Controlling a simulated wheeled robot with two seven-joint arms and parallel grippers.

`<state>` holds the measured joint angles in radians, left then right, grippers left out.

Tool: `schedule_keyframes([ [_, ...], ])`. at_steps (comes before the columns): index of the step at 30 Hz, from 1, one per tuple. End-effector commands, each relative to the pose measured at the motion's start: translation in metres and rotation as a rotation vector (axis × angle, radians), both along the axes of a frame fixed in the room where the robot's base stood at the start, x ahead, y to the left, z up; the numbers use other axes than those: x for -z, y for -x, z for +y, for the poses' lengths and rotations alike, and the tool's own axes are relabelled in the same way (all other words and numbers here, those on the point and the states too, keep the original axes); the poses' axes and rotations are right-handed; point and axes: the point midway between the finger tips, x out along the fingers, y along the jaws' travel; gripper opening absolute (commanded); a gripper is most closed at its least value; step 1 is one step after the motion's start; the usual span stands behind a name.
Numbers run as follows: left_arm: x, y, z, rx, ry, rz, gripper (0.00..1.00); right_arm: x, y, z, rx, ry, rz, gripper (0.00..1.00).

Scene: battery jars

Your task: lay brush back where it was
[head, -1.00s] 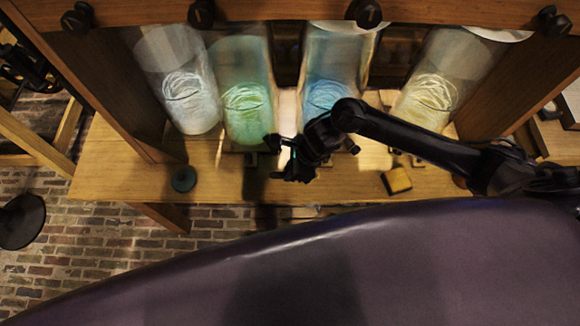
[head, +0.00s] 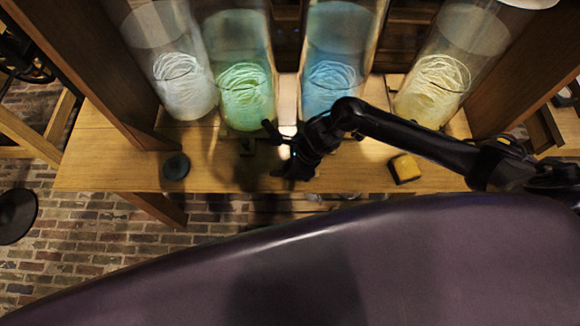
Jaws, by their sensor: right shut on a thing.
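My right gripper (head: 281,150) reaches in from the right over the wooden bench (head: 225,180), in front of the green and blue jars. It is shut on a thin thing, taken to be the brush, which is small, dark and mostly hidden by the fingers. I cannot make out its bristles or handle, or whether it touches the bench. No other brush shows. My left gripper is not in view.
Tall glass jars stand in a row: white (head: 187,92), green (head: 245,95), blue (head: 331,88) and yellow (head: 434,88). A dark round disc (head: 176,167) lies at the bench's left.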

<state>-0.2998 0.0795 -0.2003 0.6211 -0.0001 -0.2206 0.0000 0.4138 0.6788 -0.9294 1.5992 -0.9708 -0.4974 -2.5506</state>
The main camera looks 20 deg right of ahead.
Motion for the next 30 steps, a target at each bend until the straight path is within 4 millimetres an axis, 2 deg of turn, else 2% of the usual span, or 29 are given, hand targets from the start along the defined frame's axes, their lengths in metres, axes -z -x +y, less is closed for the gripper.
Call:
schedule_keyframes([
  [1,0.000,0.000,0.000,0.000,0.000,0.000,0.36,0.000,0.000,0.000,0.000,0.000,0.000,0.18],
  [6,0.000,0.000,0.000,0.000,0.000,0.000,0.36,0.000,0.000,0.000,0.000,0.000,0.000,0.41],
  [7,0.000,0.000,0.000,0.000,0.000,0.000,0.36,0.000,0.000,0.000,0.000,0.000,0.000,0.43],
  [17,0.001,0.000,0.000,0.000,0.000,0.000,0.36,-0.005,0.000,-0.003,0.001,0.001,-0.002,0.43],
  [30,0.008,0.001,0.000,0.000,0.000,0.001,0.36,-0.065,0.006,-0.026,0.000,0.001,-0.003,0.43],
])
